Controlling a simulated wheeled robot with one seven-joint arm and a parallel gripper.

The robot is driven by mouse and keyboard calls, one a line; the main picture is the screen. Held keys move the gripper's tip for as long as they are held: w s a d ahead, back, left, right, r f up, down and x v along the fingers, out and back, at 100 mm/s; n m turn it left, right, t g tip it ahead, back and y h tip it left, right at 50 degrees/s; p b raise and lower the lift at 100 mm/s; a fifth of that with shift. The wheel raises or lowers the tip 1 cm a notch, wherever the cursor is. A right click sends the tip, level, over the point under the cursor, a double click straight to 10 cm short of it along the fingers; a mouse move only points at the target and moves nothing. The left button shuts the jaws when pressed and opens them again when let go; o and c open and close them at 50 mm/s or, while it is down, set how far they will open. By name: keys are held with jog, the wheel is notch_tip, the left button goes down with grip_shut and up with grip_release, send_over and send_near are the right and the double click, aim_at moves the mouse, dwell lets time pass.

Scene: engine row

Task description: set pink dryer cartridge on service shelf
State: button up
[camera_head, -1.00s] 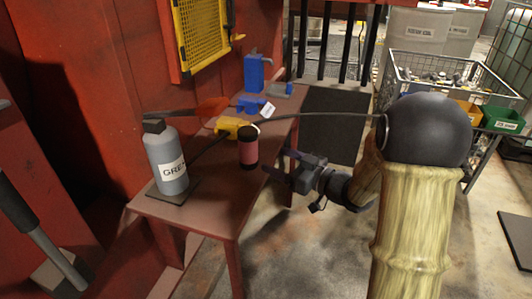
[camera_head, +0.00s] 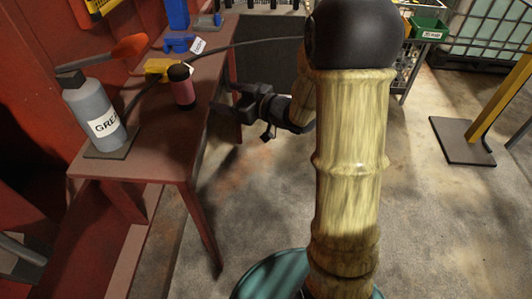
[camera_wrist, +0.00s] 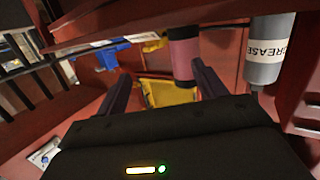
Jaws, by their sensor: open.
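The pink dryer cartridge (camera_head: 182,87), with dark ends, stands upright on the red-brown service shelf (camera_head: 168,138), near its right edge. My gripper (camera_head: 226,100) is just right of the cartridge at about shelf height, fingers pointing at it, open and apart from it. No contact with the cartridge is visible.
A grey grease bottle (camera_head: 96,117) stands on a dark pad at the shelf's near left. A yellow object (camera_head: 158,68) and blue parts (camera_head: 178,43) lie behind the cartridge. A dark cable crosses the shelf. The floor right of my arm is open up to a yellow post (camera_head: 500,100).

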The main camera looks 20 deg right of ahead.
jog(key=s+d+f+m+g+h, duration=0.2)
jog(key=s+d+f+m+h, duration=0.25)
jog(key=d+f+h, duration=0.35)
jog(key=s+a+f+m+g+h, duration=0.1)
jog(key=s+m+g, duration=0.3)
jog(key=s, duration=1.2)
jog(key=f+g+h, duration=0.1)
jog(key=g, duration=0.2)
jog(key=shift+s+a+g+h, duration=0.15)
jog(key=shift+s+g+h, duration=0.25)
jog(key=shift+f, duration=0.1)
